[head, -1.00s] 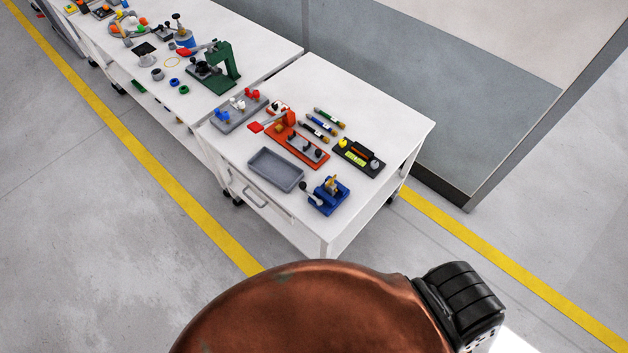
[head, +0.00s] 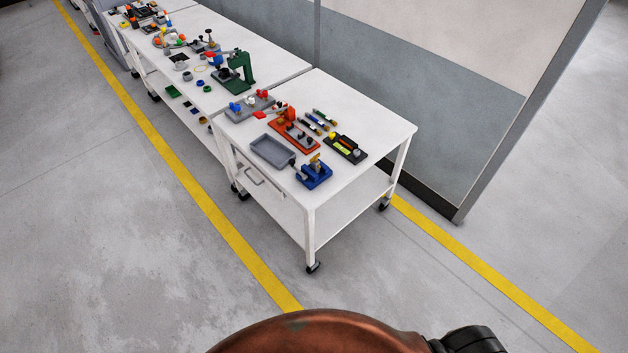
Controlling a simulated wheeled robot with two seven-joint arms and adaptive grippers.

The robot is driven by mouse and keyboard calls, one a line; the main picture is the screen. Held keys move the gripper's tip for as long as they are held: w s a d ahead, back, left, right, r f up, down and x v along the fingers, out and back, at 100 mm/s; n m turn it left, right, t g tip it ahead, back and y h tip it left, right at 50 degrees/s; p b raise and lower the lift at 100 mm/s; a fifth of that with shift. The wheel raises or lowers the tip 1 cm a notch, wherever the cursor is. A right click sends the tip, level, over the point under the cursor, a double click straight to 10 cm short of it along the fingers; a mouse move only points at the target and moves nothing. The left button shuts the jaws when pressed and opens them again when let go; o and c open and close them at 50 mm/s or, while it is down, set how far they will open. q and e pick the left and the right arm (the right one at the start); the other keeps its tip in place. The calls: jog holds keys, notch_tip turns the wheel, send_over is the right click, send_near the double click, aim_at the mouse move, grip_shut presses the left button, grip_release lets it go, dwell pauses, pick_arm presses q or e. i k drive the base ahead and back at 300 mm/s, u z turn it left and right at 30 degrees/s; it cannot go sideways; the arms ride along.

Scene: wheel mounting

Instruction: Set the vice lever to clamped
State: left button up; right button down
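A small blue vice (head: 315,175) stands near the front corner of the nearer white table (head: 345,205). A brass-coloured part shows on its top. A lever with a dark end (head: 292,163) sticks out at its left side, towards the grey tray. The vice is too small in view to tell its lever's setting. Neither of my grippers is in view. A copper-coloured rounded part with a black joint at the bottom edge belongs to my own body, well apart from the table.
A grey tray (head: 273,151), an orange lever fixture (head: 295,135), several pens and a black holder (head: 346,149) lie around the vice. A longer table (head: 200,55) with a green press (head: 238,72) continues behind. A partition wall (head: 420,100) stands right. The floor left of the yellow line is open.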

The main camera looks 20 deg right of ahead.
aim_at(292, 162)
jog(key=k, duration=0.1)
jog(key=z, duration=0.65)
jog(key=i, duration=1.65)
jog(key=u, duration=0.65)
